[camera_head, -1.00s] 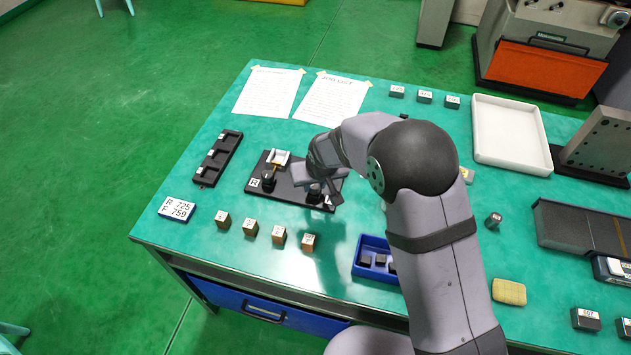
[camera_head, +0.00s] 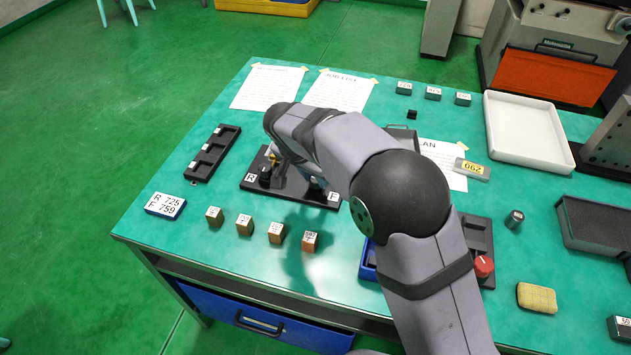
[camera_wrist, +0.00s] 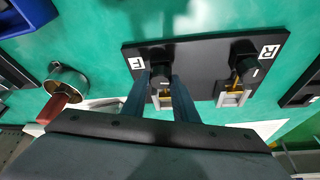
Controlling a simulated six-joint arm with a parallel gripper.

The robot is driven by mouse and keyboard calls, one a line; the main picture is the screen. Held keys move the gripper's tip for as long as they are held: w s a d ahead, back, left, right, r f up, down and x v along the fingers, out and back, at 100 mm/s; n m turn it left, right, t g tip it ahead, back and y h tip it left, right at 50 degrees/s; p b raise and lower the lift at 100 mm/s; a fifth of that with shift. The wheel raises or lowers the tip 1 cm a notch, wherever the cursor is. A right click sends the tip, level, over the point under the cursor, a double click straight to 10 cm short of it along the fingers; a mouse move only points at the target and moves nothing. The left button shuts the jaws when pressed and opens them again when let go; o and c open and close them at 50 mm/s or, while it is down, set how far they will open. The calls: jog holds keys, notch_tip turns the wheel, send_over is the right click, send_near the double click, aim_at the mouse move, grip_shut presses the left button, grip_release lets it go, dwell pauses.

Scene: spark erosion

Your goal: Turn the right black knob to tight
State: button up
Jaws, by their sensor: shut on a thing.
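A black plate (camera_head: 290,191) bears two black knobs. The left knob (camera_head: 265,175) stands by a white R label, and the right knob (camera_head: 316,186) by a white F label (camera_head: 334,197). In the wrist view the plate (camera_wrist: 202,68) appears turned, with the right knob (camera_wrist: 158,66) at left and the other knob (camera_wrist: 245,60) at right. My gripper (camera_wrist: 160,85) is shut on the right knob, one finger on each side. A brass and pale metal part (camera_wrist: 164,97) shows between the fingers. My arm hides part of the plate in the head view.
Several small brown blocks (camera_head: 276,233) stand in front of the plate. A black three-slot tray (camera_head: 212,153) lies left, beside the number sign (camera_head: 165,206). A blue bin (camera_head: 367,262) and a red knob (camera_head: 484,266) are near my arm.

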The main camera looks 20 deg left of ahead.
jog(key=shift+a+m, duration=0.1)
jog(key=shift+m, duration=0.6)
jog(key=shift+h, duration=0.3)
jog(key=o, duration=1.1)
jog(key=shift+c, duration=0.2)
jog(key=b+v, duration=0.1)
jog(key=v, duration=0.6)
jog(key=shift+r, duration=0.2)
